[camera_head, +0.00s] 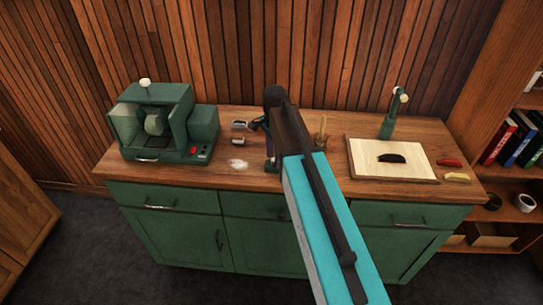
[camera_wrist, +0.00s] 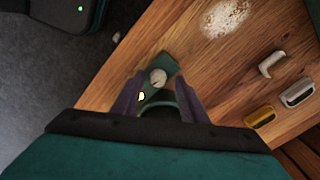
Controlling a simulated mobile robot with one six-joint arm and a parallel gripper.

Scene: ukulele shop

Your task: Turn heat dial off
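A pale round dial (camera_wrist: 158,78) sits on a small green base (camera_wrist: 165,65) on the wooden counter in the wrist view. I cannot tell whether the fingers touch the dial. In the head view my gripper (camera_head: 269,160) is over the front middle of the counter, and my arm hides most of the green fixture there.
A green machine (camera_head: 152,125) with a red switch stands at the left of the counter (camera_head: 225,180). White powder (camera_head: 238,164) and small blocks lie between. A pale board (camera_head: 365,165) with a dark piece and a green stand (camera_head: 389,125) are at the right.

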